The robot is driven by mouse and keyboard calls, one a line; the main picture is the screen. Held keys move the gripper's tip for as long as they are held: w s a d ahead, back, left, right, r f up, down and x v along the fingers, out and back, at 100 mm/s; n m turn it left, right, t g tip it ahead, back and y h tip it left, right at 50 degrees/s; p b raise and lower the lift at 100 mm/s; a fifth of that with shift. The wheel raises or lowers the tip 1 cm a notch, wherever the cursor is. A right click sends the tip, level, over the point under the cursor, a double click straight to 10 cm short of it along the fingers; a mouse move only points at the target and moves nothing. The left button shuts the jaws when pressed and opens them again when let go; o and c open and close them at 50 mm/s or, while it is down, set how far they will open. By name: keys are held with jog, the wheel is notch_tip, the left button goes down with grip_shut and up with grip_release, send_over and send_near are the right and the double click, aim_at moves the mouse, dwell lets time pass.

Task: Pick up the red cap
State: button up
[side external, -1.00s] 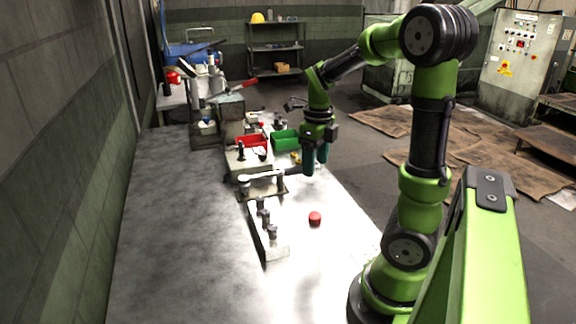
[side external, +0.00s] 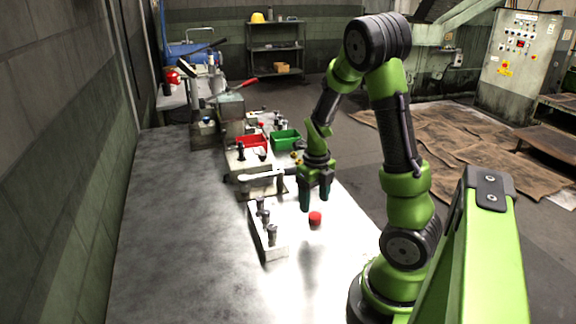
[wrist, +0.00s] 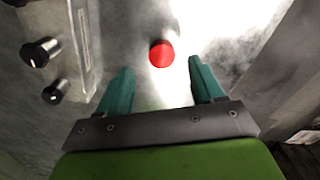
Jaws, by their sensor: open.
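The red cap (side external: 315,219) stands on the bright, shiny tabletop (side external: 315,262), just right of a pale block with dark knobs. In the wrist view the red cap (wrist: 161,54) lies beyond the fingertips, roughly midway between them. My gripper (side external: 314,206) points down over the table, close to the cap in the side view. It also shows in the wrist view (wrist: 160,78), with its two teal fingers spread apart and nothing between them. The exact gap in height between fingertips and cap cannot be told.
The pale block (side external: 268,238) with dark knobs stands left of the cap. A red bin (side external: 251,143) and a green bin (side external: 286,140) sit farther back. A lever fixture (side external: 262,185) stands behind the block. The table front is clear.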

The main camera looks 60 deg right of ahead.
aim_at(316, 216)
jog(key=f, duration=0.5)
jog(key=shift+s+f, duration=0.15)
jog(key=shift+s, duration=0.25)
jog(key=c, duration=1.1)
